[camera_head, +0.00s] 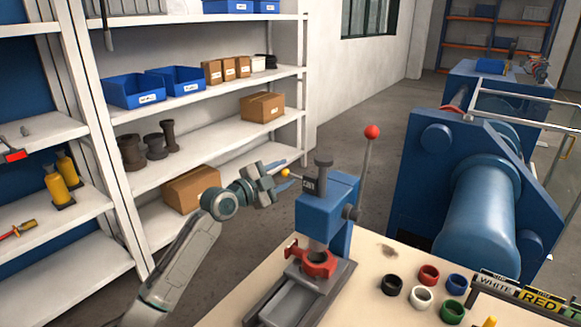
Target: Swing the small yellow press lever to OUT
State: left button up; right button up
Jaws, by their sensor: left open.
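The blue press (328,205) stands on the workbench (376,270). Its small yellow lever (285,173) shows as a yellow knob to the left of the press head. A small dark label plate (309,186) is on the head, its lettering too small to read. My left gripper (281,176) reaches in from the left, open, with its fingertips around or right beside the yellow knob. I cannot tell whether they touch it. The lever's stem is mostly hidden. My right gripper is not in view.
A long press handle with a red ball (372,131) rises at the right of the press. A red clamp-like part (314,262) sits at its base. Several coloured rings, including a white ring (421,297), lie on the bench. Shelves (220,90) stand behind at left.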

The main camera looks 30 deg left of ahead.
pick_arm(q)
jog(key=x, duration=0.3)
jog(key=shift+w+p, duration=0.15)
jog(key=shift+p, duration=0.25)
jog(key=shift+d, duration=0.1)
grip_shut()
